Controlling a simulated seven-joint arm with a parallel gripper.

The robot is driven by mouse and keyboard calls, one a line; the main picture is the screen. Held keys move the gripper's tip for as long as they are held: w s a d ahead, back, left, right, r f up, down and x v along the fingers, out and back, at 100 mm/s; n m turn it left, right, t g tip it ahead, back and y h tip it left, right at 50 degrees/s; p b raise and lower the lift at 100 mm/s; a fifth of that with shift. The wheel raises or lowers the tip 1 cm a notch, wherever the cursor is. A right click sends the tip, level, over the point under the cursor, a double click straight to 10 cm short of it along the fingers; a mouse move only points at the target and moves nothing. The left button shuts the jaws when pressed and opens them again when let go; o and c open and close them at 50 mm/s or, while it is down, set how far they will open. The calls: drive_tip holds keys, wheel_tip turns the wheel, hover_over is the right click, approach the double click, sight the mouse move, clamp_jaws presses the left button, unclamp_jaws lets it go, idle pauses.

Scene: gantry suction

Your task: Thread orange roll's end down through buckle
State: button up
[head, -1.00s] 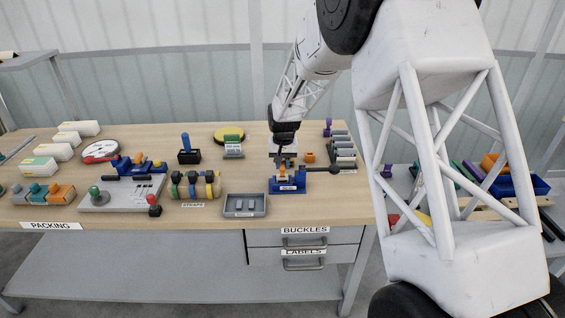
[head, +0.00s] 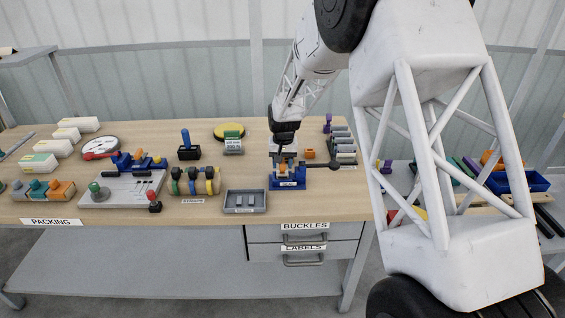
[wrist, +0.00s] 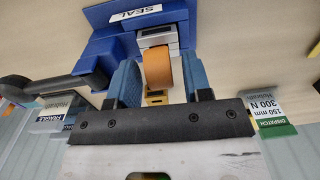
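The orange roll (wrist: 158,70) shows between my fingers in the wrist view, in front of the grey block of the blue SEAL station. In the head view only a small orange patch (head: 283,166) shows below my gripper (head: 284,158). In the wrist view my gripper (wrist: 160,80) has its two blue fingers apart, one on each side of the roll. Whether both fingers touch it is unclear. A small yellow piece with a dark part (wrist: 155,97) shows just below the roll; I cannot tell whether it is the buckle. The strap's end is not distinguishable.
The SEAL station (head: 287,184) has a dark lever (head: 333,167) to its right. Another orange piece (head: 309,154) stands behind. A grey tray (head: 245,201) and several strap rolls (head: 195,181) lie to the left. Labelled holders (wrist: 270,108) flank my gripper in the wrist view.

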drive_tip(key=shift+o, duration=0.4)
drive_tip(key=shift+r, duration=0.15)
drive_tip(key=shift+d+r, duration=0.1)
drive_tip(key=shift+r, duration=3.65)
